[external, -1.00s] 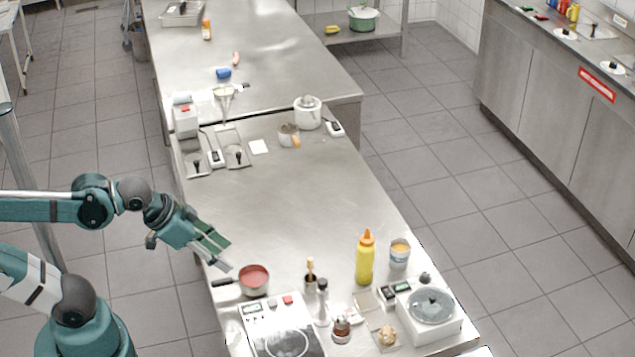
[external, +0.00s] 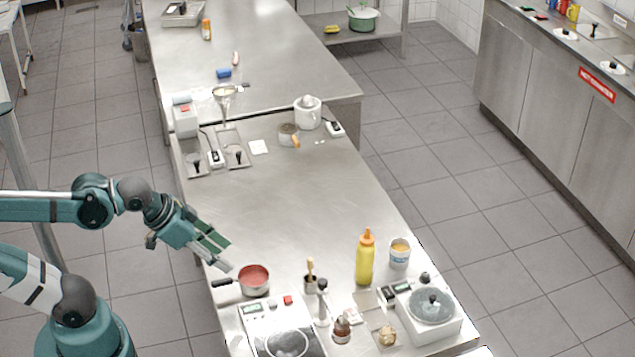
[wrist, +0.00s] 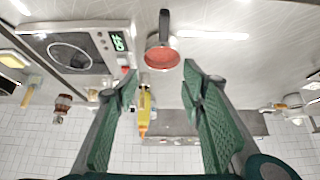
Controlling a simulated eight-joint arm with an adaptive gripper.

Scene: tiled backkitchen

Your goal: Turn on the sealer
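No device is labelled as the sealer, and I cannot tell for certain which it is. A white box with a red part on top (external: 185,120) stands at the left edge of the steel table. My gripper (external: 225,254) is open and empty, above the table's left edge, close to the pan's handle and well short of the white box. Its two green fingers (wrist: 160,85) are spread apart in the wrist view. The white box is not recognisable there.
A pan with red contents (external: 254,279) sits close to my gripper. A hot plate (external: 285,343), yellow bottle (external: 365,258), tin (external: 399,253) and white scale-like device (external: 431,310) crowd the front. A white pot (external: 308,113) stands at the back. The table's middle is clear.

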